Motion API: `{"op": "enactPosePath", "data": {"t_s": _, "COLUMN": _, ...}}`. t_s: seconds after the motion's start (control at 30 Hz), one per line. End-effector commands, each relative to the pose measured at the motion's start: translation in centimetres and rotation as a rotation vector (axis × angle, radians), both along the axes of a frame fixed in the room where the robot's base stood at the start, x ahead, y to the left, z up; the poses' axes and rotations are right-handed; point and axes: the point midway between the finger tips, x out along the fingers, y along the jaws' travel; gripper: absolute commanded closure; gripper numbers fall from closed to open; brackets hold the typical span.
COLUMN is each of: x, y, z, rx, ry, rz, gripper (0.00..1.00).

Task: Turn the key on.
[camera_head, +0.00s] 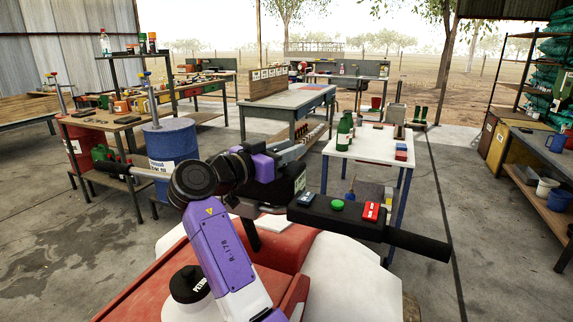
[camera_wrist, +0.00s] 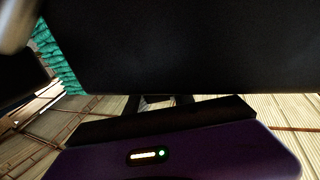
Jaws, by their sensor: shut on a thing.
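A dark control bar (camera_head: 318,212) with a black hand grip (camera_head: 420,245) stretches across the centre right of the head view. It carries a round green button (camera_head: 337,205) and a red switch (camera_head: 371,211). My gripper (camera_head: 303,197) is at the left end of this bar, below my dark wrist. In the wrist view, the gripper's dark fingers (camera_wrist: 166,101) reach up to a broad black surface (camera_wrist: 200,45). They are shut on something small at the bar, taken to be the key. The key itself is hidden in both views, so its turn position cannot be told.
The red and white vehicle body (camera_head: 270,258) lies beneath the bar, with a black-topped petrol cap (camera_head: 187,284). A white table (camera_head: 365,150) with bottles stands behind the bar. A blue drum (camera_head: 172,145) stands at left. Shelves (camera_head: 530,160) line the right side.

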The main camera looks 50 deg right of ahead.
Motion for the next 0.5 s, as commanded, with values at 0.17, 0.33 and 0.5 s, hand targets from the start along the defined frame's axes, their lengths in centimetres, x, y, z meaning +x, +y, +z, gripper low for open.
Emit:
{"op": "enactPosePath", "data": {"t_s": 0.17, "x": -0.3, "y": 0.0, "z": -0.4, "rx": -0.001, "ry": 0.0, "rz": -0.149, "gripper": 1.0}}
{"op": "enactPosePath", "data": {"t_s": 0.33, "x": -0.7, "y": 0.0, "z": -0.2, "rx": -0.001, "ry": 0.0, "rz": -0.273, "gripper": 1.0}}
{"op": "enactPosePath", "data": {"t_s": 0.5, "x": -1.0, "y": 0.2, "z": 0.0, "rx": -0.001, "ry": 0.0, "rz": -0.364, "gripper": 1.0}}
